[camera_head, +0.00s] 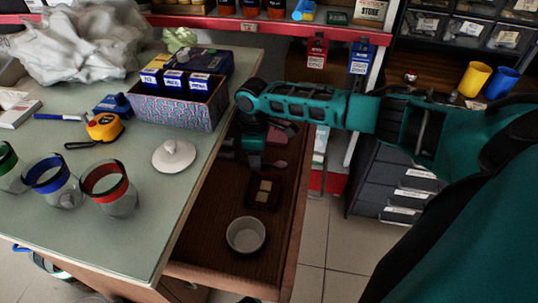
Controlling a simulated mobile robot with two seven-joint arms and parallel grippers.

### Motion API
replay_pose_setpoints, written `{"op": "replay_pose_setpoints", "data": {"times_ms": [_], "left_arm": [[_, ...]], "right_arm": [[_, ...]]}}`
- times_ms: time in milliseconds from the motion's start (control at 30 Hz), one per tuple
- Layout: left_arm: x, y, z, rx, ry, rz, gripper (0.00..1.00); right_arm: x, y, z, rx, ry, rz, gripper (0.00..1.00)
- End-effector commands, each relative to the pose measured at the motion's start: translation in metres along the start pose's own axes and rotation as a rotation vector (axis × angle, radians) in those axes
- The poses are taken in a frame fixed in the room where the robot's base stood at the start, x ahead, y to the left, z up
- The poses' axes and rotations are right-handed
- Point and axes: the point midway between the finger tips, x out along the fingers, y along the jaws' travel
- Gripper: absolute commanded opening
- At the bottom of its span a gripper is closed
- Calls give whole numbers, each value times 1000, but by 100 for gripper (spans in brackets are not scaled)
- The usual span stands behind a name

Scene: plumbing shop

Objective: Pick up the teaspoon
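My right arm reaches in from the right, and my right gripper (254,162) points down into the open brown drawer (208,228). Its fingertips are small and dark, so I cannot tell whether they are open or shut. A small pinkish piece (277,165) shows just right of the gripper; it may be part of the teaspoon, but its shape is unclear. I cannot tell whether the gripper touches it. My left gripper is not in view.
The drawer holds a whitish bowl (246,235) and a dark red-brown dish with pale blocks (264,192). On the worktop (135,225) beside it are a patterned box (178,110), a white lid (174,156), a yellow tape measure (104,127) and several glass jars.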

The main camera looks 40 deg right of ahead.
Motion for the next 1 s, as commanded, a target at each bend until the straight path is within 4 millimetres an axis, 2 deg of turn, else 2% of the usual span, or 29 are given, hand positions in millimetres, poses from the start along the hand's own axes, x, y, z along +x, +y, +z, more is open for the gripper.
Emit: {"op": "replay_pose_setpoints", "data": {"times_ms": [67,467,1000], "left_arm": [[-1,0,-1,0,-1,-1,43],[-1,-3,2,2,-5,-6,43],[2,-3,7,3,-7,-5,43]], "right_arm": [[0,0,0,0,0,-1,39],[1,0,0,0,0,0,1],[0,1,0,0,1,3,0]]}}
